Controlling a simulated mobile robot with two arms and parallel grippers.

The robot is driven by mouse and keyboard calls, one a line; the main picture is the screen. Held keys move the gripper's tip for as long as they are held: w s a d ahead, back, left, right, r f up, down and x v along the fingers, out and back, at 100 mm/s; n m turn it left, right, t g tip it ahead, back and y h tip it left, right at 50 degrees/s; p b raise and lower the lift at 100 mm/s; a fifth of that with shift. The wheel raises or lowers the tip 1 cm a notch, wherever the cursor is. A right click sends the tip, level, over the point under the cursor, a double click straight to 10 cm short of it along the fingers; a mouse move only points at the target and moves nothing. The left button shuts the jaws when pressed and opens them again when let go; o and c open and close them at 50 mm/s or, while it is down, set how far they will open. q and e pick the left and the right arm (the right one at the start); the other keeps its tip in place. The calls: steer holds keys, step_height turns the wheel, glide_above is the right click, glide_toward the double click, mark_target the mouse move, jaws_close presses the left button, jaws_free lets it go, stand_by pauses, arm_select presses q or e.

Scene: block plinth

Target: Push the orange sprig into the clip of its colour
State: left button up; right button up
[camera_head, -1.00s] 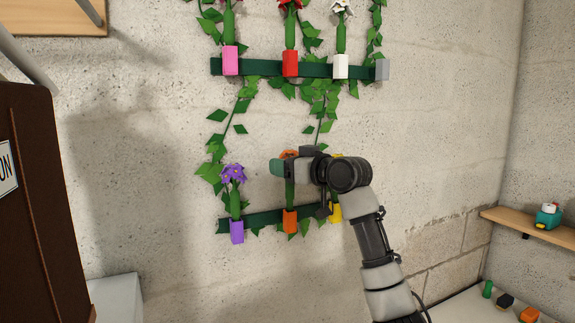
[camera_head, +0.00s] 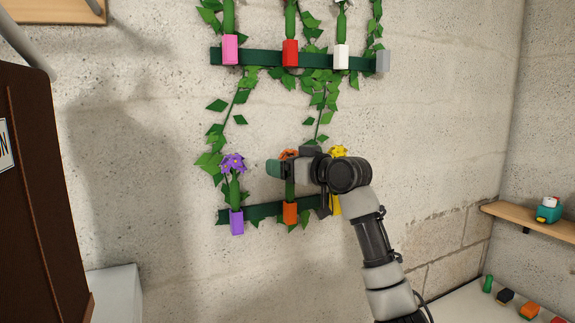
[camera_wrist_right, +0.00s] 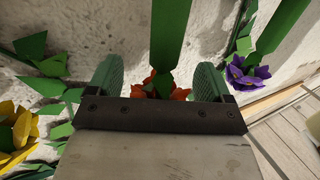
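The orange sprig (camera_head: 290,190) stands upright on the wall, its green stem reaching down to the orange clip (camera_head: 290,212) in the lower row. In the right wrist view its orange flower (camera_wrist_right: 178,93) and green stem (camera_wrist_right: 170,35) show between the fingers. My right gripper (camera_wrist_right: 157,76) is open, its two green fingers on either side of the sprig with gaps to the stem. In the head view my right gripper (camera_head: 281,168) covers part of the sprig. The clip is not visible in the wrist view. My left gripper is not in view.
A purple sprig (camera_head: 233,170) in a purple clip stands left of the orange one, and a yellow sprig (camera_head: 339,151) right of it, partly behind my arm. Several sprigs fill the upper rail (camera_head: 265,57). A shelf (camera_head: 535,222) is at the right.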

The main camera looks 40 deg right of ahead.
steer(key=shift+o, duration=0.4)
steer(key=shift+s, duration=0.1)
steer(key=shift+s+f+b, duration=0.1)
steer(key=shift+s+b, duration=0.2)
steer(key=s+b, duration=0.4)
steer(key=s, duration=0.6)
steer(key=shift+d+r+b, duration=0.3)
steer(key=shift+d+b, duration=0.05)
steer(key=shift+d, duration=0.1)
